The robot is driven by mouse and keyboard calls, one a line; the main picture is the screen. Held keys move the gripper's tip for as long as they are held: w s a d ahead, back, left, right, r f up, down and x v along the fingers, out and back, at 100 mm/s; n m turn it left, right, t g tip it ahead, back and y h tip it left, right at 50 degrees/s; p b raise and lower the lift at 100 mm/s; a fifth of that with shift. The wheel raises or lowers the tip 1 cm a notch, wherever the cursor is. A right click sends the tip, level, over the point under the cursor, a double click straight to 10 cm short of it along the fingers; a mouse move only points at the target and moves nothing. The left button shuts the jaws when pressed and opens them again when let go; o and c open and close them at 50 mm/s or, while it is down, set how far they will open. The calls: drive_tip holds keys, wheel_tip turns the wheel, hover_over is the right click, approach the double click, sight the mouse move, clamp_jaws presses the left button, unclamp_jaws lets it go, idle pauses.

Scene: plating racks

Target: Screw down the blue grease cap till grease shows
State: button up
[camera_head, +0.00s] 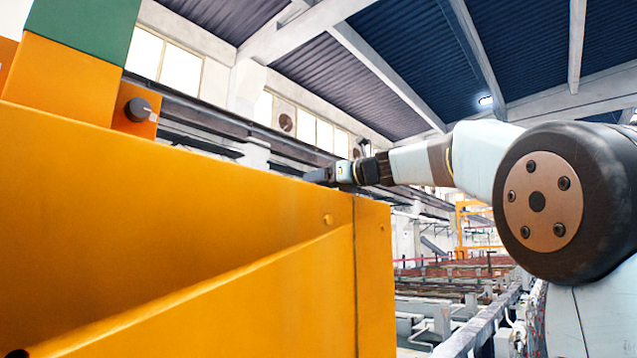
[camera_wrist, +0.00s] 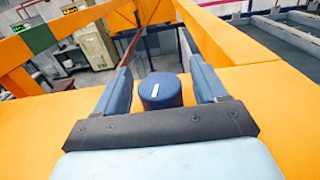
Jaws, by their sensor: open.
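The blue grease cap (camera_wrist: 160,92) is a short round cylinder with a white mark on its top, seen in the wrist view. It stands on an orange surface. My gripper (camera_wrist: 160,66) is open, with one blue-grey finger on each side of the cap. Gaps show between the cap and both fingers. No grease is visible around the cap; its near lower side is hidden by my gripper's dark crossbar. In the head view my gripper (camera_head: 322,174) is small, at the top edge of the orange beam, and the cap cannot be made out there.
A large orange beam (camera_head: 200,210) fills the left of the head view. A dark round knob (camera_head: 138,109) sticks out of an orange block at upper left. Orange frame bars (camera_wrist: 205,35) rise beyond the cap in the wrist view. Long racks (camera_head: 440,300) run below at right.

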drive_tip(key=shift+x, duration=0.8)
drive_tip(key=c, duration=1)
drive_tip(key=shift+o, duration=0.2)
drive_tip(key=shift+a, duration=0.1)
drive_tip(key=shift+m+t+h, duration=1.2)
drive_tip(key=shift+m+h, duration=0.1)
drive_tip(key=shift+h, duration=0.3)
drive_tip(key=shift+w+d+m+t+h, duration=0.1)
drive_tip(key=shift+d+m+t+h, duration=0.1)
drive_tip(key=shift+m+t+h, duration=0.4)
drive_tip(key=shift+w+d+m+t+h, duration=0.15)
drive_tip(key=shift+m+h, duration=0.25)
drive_tip(key=shift+h, duration=0.4)
drive_tip(key=shift+d+m+t+h, duration=0.25)
drive_tip(key=shift+m+t+h, duration=0.2)
drive_tip(key=shift+m+h, duration=0.55)
drive_tip(key=shift+d+m+h, duration=0.15)
drive_tip(key=shift+m+h, duration=0.85)
drive_tip(key=shift+h, duration=0.8)
drive_tip(key=shift+d+m+h, duration=0.1)
drive_tip(key=shift+m+h, duration=0.9)
drive_tip(key=shift+h, duration=0.8)
